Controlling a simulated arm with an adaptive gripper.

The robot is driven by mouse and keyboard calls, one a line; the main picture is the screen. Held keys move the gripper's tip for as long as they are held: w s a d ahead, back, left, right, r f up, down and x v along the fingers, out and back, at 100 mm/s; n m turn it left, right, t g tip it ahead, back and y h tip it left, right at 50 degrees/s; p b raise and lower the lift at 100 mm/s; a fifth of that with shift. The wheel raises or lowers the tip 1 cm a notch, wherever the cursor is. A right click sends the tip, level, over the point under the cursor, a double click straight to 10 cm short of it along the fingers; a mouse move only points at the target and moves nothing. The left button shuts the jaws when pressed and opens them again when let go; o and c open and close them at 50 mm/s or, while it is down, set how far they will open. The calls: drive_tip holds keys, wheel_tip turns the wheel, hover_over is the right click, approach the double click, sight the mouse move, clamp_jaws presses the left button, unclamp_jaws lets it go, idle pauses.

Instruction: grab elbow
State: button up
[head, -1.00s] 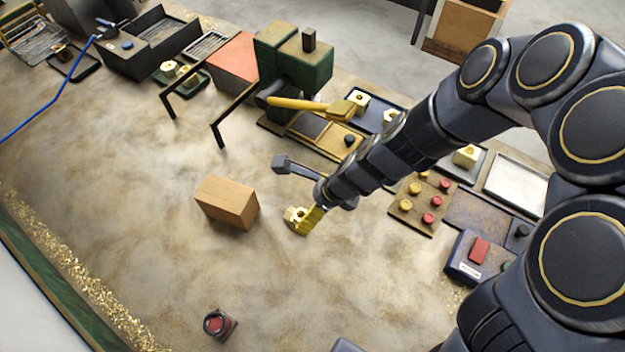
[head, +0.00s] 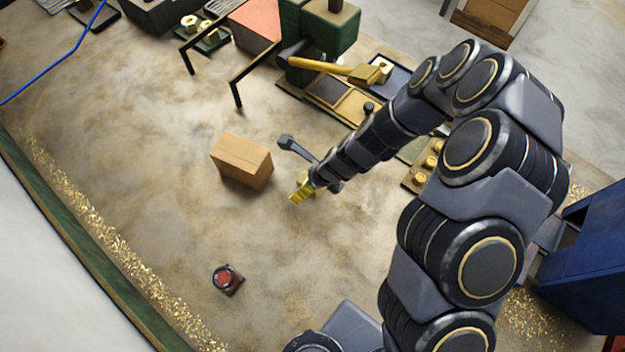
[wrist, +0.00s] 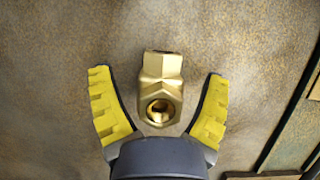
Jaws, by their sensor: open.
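The brass elbow (wrist: 161,88) lies on the worn tabletop, seen from above in the wrist view, with a round bore facing up at its near end. My gripper (wrist: 159,85) is open, its yellow ridged fingers on the left and right of the elbow with gaps on both sides. The elbow's near end is between the fingers, close to the dark palm. In the head view my gripper (head: 301,189) is low over the table, and the elbow is mostly hidden behind its yellow finger.
A cardboard box (head: 242,160) stands just left of my gripper. A red and black round part (head: 228,279) lies nearer the front. A green drilling machine (head: 318,40) with a yellow handle and trays stand behind. Brass chips line the table's left edge; the middle is mostly clear.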

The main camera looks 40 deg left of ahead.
drive_tip(key=shift+f, duration=0.15)
drive_tip(key=c, duration=1.2)
